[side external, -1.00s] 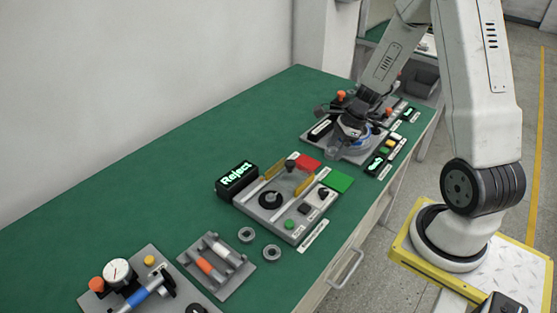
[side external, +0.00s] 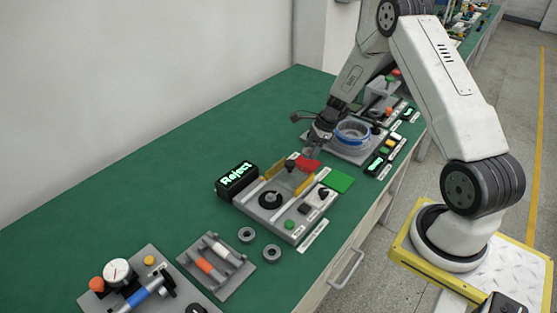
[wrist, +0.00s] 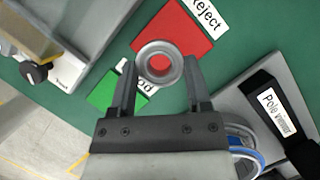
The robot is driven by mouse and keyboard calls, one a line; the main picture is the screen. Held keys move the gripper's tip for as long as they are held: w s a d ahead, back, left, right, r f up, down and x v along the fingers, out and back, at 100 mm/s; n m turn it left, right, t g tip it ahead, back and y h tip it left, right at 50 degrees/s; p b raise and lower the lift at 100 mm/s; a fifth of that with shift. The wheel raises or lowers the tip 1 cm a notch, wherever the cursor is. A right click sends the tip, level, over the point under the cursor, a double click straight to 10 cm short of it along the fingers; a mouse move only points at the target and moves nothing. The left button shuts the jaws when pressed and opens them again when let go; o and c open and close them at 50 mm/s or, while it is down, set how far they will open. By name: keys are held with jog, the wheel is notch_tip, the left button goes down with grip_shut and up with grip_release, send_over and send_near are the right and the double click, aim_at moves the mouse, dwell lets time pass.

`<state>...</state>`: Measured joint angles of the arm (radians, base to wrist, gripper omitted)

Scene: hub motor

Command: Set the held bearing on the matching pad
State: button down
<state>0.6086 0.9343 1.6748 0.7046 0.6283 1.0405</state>
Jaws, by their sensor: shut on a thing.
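My gripper (wrist: 160,68) is shut on a grey ring-shaped bearing (wrist: 148,48), its fingers on either side. In the wrist view the bearing overlaps the red pad (wrist: 184,28), and red shows through its hole. The red pad has a "Reject" label (wrist: 208,14). A green pad (wrist: 108,94) lies beside it, its label partly hidden by a finger and ending in "od". In the side view my gripper (side external: 313,150) is close over the red pad (side external: 308,164); the green pad (side external: 338,181) is clear. I cannot tell whether the bearing touches the pad.
A grey test fixture (side external: 262,212) with yellow rails stands just in front of the pads. A pole-winding station with a blue ring (side external: 352,131) stands behind. Two loose bearings (side external: 246,235) (side external: 272,252) lie near a grey rack (side external: 218,279).

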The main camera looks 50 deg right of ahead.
aim_at(308, 164)
jog(key=shift+w+d+f, duration=0.15)
jog(key=shift+w+f, duration=0.2)
jog(key=shift+f, duration=0.1)
jog(key=shift+w+d+f, duration=0.1)
jog(key=shift+w+f, duration=0.2)
jog(key=shift+f, duration=1.55)
jog(key=shift+f, duration=0.1)
jog(key=shift+c, duration=0.2)
grip_release()
jog(key=v, duration=1.2)
